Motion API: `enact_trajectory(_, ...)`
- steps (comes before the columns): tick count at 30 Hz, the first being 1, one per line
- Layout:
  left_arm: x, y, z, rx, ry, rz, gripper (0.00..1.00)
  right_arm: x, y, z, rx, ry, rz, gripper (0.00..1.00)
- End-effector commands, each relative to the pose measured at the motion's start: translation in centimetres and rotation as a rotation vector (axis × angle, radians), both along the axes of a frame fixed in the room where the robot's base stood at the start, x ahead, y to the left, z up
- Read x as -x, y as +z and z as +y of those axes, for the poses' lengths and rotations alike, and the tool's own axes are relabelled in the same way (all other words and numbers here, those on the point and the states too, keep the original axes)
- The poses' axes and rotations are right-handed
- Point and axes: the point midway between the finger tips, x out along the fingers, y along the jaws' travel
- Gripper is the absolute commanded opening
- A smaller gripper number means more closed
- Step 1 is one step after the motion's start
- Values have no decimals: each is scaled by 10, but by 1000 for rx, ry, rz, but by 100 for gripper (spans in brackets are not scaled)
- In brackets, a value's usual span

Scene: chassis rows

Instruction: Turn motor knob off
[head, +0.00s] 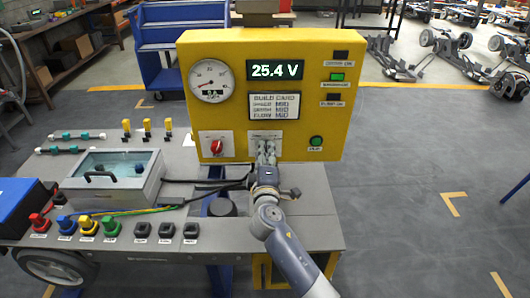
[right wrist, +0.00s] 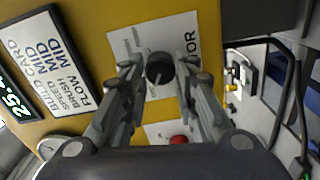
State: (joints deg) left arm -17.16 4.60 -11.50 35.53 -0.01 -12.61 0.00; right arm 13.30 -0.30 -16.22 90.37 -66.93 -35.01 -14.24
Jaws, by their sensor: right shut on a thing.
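The yellow control panel (head: 225,55) stands upright on the grey bench. My right gripper (head: 266,148) is at the panel's lower middle, in front of a white label plate (head: 252,134). In the right wrist view, the fingers of the right gripper (right wrist: 160,72) are on either side of a small black knob (right wrist: 159,67), shut on it. The knob sits on a white plate (right wrist: 190,28) whose visible letters end in "OR". In the head view the knob is hidden by the fingers. My left gripper is not in view.
A red knob (head: 216,147) is left of the gripper, and a green button (head: 316,141) is to its right. The display (head: 275,70) reads 25.4 V. A clear-lidded box (head: 118,172), cables and several colored plugs cover the bench's left part.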

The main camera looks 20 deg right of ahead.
Motion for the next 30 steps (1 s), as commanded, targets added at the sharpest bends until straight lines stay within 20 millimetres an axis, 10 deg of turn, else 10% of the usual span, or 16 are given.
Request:
enact_trajectory(27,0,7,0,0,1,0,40,0,-2,0,171,0,51,4)
enact_trajectory(28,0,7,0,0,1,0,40,0,-2,0,171,0,51,32)
enact_trajectory(30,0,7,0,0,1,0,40,0,-2,0,171,0,51,48)
